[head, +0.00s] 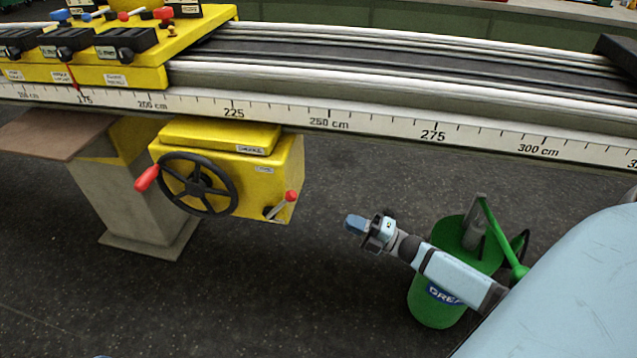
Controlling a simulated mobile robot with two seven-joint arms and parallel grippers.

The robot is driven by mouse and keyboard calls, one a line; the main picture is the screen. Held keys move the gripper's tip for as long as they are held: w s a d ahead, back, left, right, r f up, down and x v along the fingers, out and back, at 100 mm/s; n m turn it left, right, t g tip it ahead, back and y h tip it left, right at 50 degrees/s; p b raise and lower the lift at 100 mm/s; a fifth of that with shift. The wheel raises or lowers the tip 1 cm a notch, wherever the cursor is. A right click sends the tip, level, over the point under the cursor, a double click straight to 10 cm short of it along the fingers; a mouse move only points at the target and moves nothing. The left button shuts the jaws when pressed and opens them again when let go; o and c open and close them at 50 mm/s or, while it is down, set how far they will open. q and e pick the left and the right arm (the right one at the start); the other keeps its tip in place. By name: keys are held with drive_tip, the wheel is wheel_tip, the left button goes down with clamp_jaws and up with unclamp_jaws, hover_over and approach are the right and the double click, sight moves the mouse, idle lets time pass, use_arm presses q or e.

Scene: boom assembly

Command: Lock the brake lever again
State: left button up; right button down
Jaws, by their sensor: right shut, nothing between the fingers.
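The brake lever (281,205) is a short metal lever with a red knob, on the lower right of the front of the yellow gearbox (275,180). It tilts up to the right, with its knob near the box's right edge. My right gripper (352,224) is shut and empty. It is to the right of the lever and a little lower in the picture, apart from it, with its tip pointing left. My left gripper is not in view.
A black handwheel (198,185) with a red handle is left of the lever. The long rail with a centimetre scale (330,122) runs above the gearbox. A green grease drum (437,308) stands behind my right arm. A grey pedestal (135,195) is at the left.

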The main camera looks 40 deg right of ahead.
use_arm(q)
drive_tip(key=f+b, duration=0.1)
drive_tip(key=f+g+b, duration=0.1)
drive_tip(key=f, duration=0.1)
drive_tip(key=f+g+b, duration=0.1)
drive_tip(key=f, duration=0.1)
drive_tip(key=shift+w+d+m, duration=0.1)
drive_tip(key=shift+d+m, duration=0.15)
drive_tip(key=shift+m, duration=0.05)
use_arm(e)
approach(287, 193)
drive_tip(key=x, duration=0.3)
drive_tip(key=f+x, duration=0.1)
drive_tip(key=x, duration=0.1)
drive_tip(key=shift+w+d, duration=0.15)
drive_tip(key=shift+w, duration=0.05)
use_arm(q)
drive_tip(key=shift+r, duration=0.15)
use_arm(e)
drive_tip(key=shift+r, duration=0.1)
